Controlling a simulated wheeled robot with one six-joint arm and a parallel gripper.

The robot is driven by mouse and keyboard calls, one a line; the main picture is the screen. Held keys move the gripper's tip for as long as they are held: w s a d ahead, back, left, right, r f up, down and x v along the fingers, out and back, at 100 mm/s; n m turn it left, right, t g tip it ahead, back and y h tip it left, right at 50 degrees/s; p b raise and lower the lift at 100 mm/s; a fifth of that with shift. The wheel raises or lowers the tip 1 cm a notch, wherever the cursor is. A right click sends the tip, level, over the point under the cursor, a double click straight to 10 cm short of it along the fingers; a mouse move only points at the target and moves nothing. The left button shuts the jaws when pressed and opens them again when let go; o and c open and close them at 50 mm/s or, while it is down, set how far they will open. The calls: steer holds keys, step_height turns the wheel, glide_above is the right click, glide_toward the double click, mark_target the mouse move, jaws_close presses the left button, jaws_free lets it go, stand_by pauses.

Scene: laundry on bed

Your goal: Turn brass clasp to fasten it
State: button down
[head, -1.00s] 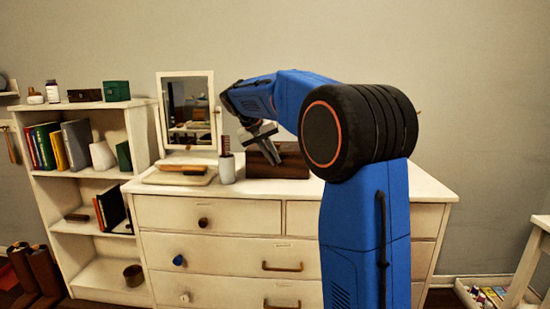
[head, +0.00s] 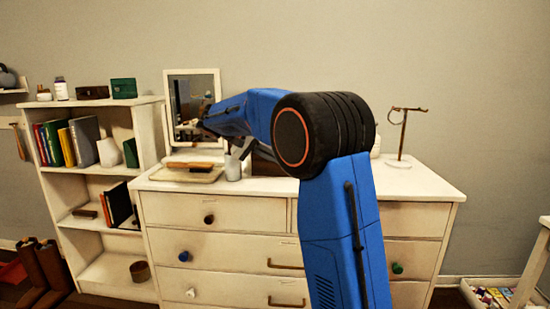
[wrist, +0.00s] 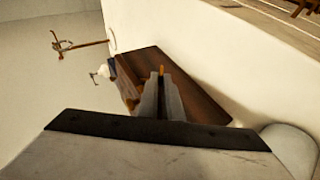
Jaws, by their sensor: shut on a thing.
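A dark brown wooden box (wrist: 195,88) sits on the white dresser top and fills the middle of the wrist view. The brass clasp (wrist: 161,70) shows as a small yellowish piece at the tips of my gripper's fingers. My gripper (wrist: 162,80) is shut on the clasp, with its grey fingers in front of the box. In the head view my arm hides most of the box (head: 263,165), and the clasp cannot be seen there. How far the clasp is turned cannot be told.
A white cup (head: 233,169) stands just left of the box. A tray (head: 178,175) with a brush and a framed mirror (head: 195,108) are further left. A brass hook stand (head: 403,137) is on the right of the dresser top (head: 425,182).

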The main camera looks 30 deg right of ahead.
steer(key=shift+d+f, duration=0.1)
steer(key=shift+f, duration=0.1)
steer(key=c, duration=1.9)
jaws_free()
steer(key=shift+c, duration=0.2)
steer(key=v, duration=1.7)
steer(key=shift+w+r, duration=0.1)
steer(key=shift+r, duration=0.05)
